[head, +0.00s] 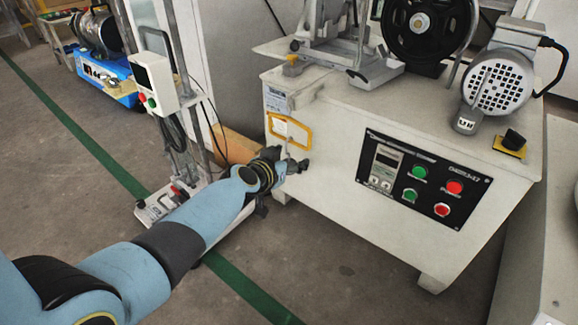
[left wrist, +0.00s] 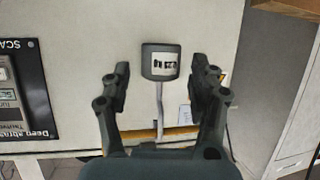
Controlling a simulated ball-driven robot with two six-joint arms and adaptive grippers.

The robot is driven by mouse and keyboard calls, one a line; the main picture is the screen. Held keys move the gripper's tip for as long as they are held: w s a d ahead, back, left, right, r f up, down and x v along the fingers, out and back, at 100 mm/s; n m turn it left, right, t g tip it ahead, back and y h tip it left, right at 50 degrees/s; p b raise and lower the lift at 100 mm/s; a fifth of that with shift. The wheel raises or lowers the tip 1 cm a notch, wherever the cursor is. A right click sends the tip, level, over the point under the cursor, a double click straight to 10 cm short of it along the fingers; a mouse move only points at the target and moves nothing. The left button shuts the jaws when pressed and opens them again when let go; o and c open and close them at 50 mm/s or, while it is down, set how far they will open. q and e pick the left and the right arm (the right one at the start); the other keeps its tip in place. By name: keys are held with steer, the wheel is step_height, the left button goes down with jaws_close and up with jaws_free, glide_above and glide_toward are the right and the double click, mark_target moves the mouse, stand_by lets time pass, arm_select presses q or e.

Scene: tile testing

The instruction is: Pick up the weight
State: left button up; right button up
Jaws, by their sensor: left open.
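The weight (left wrist: 161,62) is a dark grey block with a pale label, seen in the left wrist view. A thin pale stem (left wrist: 159,105) runs from it to a yellow-orange bar (left wrist: 152,134). My left gripper (left wrist: 160,70) is open, with one finger on each side of the weight and a visible gap at both sides. How far the weight is from the fingertips in depth is hard to tell. In the head view my left gripper (head: 291,167) is at the machine's left front corner, just below the orange handle (head: 290,132). The weight is largely hidden or cannot be told apart from the gripper there.
The white machine (head: 330,195) carries a control panel (head: 418,180), a motor (head: 498,82) and a black wheel (head: 428,25).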

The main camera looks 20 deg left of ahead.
arm_select(q)
jaws_close()
stand_by(0.3)
steer(key=shift+r, duration=0.15)
